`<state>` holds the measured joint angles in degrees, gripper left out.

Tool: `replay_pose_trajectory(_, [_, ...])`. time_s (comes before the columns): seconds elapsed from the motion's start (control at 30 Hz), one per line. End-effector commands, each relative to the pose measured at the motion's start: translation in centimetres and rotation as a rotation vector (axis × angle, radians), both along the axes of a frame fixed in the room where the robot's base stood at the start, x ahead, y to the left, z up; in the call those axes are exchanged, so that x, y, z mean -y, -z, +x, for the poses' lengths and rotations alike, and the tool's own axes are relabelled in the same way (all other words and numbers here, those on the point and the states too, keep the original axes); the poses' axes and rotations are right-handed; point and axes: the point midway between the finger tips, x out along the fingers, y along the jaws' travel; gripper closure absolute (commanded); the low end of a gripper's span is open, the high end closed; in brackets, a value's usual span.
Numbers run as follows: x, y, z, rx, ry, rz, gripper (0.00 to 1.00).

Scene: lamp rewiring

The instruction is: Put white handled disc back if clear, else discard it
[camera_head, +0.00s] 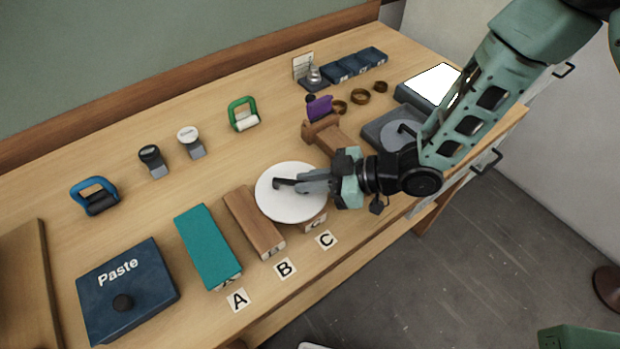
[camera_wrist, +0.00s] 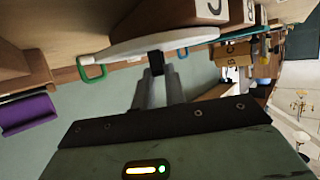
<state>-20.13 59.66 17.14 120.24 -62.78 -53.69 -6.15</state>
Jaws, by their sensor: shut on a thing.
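The white disc (camera_head: 285,207) is a round plate with a dark handle (camera_head: 291,184). My gripper (camera_head: 302,184) is shut on that handle. The disc is over or against the block at label C, whose lettered front end (camera_head: 314,224) shows under its edge; I cannot tell whether they touch. In the wrist view the disc (camera_wrist: 125,46) is seen edge-on, with its dark handle (camera_wrist: 156,62) between my fingers (camera_wrist: 157,85). The disc's underside is hidden. A lit white panel (camera_head: 437,82) and a grey round plate on a dark base (camera_head: 398,136) are at the right.
A teal block (camera_head: 207,246) stands by label A and a brown block (camera_head: 252,220) by label B. A dark blue Paste box (camera_head: 128,290) is front left. Blue and green handled tools, two stamps, a purple piece on a wooden stand (camera_head: 320,108) and several rings lie farther back.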

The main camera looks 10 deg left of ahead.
Motion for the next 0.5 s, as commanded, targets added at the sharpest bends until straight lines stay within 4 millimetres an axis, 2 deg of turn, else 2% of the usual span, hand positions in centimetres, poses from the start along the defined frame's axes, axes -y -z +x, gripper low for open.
replay_pose_trajectory(0.03, [-0.01, 0.31, 0.01, 0.000, 0.000, 0.001, 1.00])
replay_pose_trajectory(0.07, [0.01, 0.32, 0.00, 0.000, 0.000, 0.000, 0.85])
replay_pose_trajectory(0.13, [0.01, 0.20, 0.00, 0.000, 0.000, 0.000, 0.66])
replay_pose_trajectory(0.5, [-0.01, -0.30, 0.00, 0.000, 0.000, 0.000, 0.66])
